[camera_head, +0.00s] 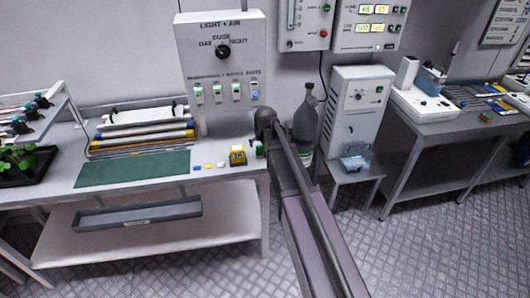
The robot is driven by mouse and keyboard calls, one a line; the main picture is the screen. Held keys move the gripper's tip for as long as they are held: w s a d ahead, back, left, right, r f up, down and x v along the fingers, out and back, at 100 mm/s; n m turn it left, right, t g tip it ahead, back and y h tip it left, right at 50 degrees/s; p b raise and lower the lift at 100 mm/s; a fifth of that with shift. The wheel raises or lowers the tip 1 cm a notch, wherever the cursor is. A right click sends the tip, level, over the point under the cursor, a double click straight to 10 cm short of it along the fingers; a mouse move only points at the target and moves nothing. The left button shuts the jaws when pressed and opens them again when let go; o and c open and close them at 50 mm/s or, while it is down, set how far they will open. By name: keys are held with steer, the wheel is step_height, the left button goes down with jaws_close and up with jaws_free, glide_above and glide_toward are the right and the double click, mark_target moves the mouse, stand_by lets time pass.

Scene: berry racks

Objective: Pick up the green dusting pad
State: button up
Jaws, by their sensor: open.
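A small green block (259,149), which looks like the dusting pad, sits at the right end of the left bench. It is just right of a yellow block (237,155), and my arm partly covers it. My arm reaches up from the bottom of the picture to a dark rounded joint above this bench end. My gripper itself cannot be made out, so its distance from the pad does not show. Another small green and orange piece (486,117) lies on the right table.
A flat dark green mat (135,170) lies on the left bench (222,182), with small yellow and blue pieces beside it. A grey bottle (305,122) and a white cabinet (357,115) stand right of my arm.

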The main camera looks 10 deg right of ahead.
mark_target(262, 147)
steer(key=shift+f, duration=0.1)
steer(key=shift+b+x, duration=2.45)
steer(key=shift+x, duration=0.05)
steer(key=shift+s, duration=0.1)
steer(key=c, duration=1.1)
